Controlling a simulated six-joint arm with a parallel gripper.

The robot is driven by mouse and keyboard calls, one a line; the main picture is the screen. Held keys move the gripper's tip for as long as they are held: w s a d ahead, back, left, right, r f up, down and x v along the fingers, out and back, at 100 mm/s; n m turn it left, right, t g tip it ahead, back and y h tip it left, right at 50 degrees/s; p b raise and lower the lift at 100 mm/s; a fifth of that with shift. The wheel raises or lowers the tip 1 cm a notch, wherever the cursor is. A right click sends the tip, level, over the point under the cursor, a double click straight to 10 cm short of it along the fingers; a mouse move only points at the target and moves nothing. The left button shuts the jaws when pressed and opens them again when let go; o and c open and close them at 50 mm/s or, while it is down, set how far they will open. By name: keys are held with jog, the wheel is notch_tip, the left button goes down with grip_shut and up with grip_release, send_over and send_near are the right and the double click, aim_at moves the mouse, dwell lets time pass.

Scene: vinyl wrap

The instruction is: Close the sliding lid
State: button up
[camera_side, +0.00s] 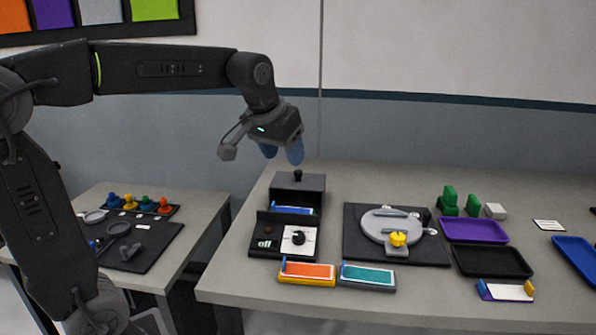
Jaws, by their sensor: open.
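A dark box (264,220) stands at the left end of the main table, with a dial and an "off" label on its front panel. Its sliding lid (312,184) is dark with a small black knob (298,175) on top and sits toward the back. In front of the lid the box is open, and a blue and white item (292,209) shows inside. My gripper (282,152) hangs above and slightly left of the knob, apart from it. Its bluish fingers point down and are open and empty.
Orange (307,272) and teal (368,276) blocks lie in front of the box. A black mat with a grey disc (378,222) and yellow knob is to the right, then purple (473,230) and black (492,262) trays. The space above the table is clear.

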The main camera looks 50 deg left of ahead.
jog(key=w+a+n, duration=0.3)
jog(key=w+a, duration=0.6)
jog(key=w, duration=0.2)
jog(key=n+g+y, duration=0.2)
send_near(298, 171)
jog(key=x, duration=0.9)
jog(key=shift+s+d, duration=0.1)
jog(key=shift+s, duration=0.05)
jog(key=shift+c, duration=0.2)
grip_shut()
